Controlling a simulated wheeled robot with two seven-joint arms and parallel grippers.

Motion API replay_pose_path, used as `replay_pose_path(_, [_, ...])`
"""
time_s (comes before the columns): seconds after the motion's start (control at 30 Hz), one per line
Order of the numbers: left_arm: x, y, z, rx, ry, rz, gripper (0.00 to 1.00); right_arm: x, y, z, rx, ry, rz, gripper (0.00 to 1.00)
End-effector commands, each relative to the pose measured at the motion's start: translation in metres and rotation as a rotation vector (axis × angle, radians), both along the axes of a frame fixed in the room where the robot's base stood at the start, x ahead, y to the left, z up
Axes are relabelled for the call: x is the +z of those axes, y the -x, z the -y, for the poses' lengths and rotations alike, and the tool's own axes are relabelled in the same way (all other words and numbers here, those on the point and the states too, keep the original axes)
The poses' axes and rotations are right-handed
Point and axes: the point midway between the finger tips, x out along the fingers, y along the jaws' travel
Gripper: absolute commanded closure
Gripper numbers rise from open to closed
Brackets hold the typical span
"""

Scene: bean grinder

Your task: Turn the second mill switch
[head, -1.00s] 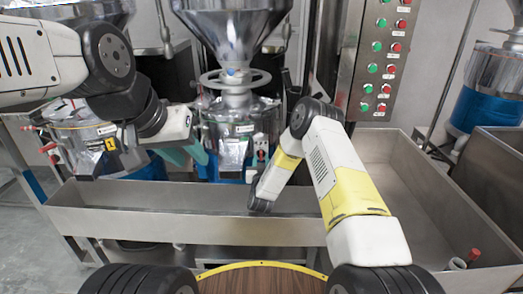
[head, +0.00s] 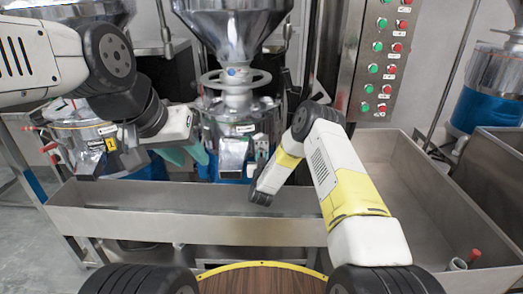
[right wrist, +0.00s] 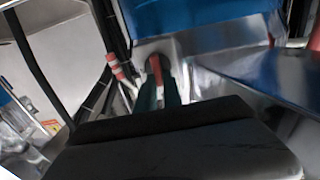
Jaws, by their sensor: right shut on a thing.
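The second mill (head: 238,120), a metal machine with a large hopper and blue base, stands in the middle of the head view. In the right wrist view a red switch handle (right wrist: 156,65) shows between the green fingers of my right gripper (right wrist: 158,82), which is shut on it below a blue band.
A metal trough (head: 180,211) runs in front of the mills. Another mill (head: 90,140) stands at the left, partly behind my left arm. A control panel (head: 386,60) with green and red buttons stands at the right. Red-handled parts (right wrist: 114,66) lie left of my right fingers.

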Motion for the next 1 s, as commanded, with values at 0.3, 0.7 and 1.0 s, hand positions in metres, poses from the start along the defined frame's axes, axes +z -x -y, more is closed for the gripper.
replay_pose_path(0.3, [0.000,0.000,0.000,0.000,0.000,0.000,0.64,0.000,0.000,0.002,-0.001,-0.087,0.000,1.00])
replay_pose_path(0.7, [0.000,0.000,0.000,0.000,0.000,0.000,0.64,-0.002,0.000,0.007,-0.001,-0.422,0.000,1.00])
replay_pose_path(1.0, [0.000,0.000,0.000,0.000,0.000,0.000,0.64,-0.005,0.000,0.012,-0.003,-0.707,-0.001,1.00])
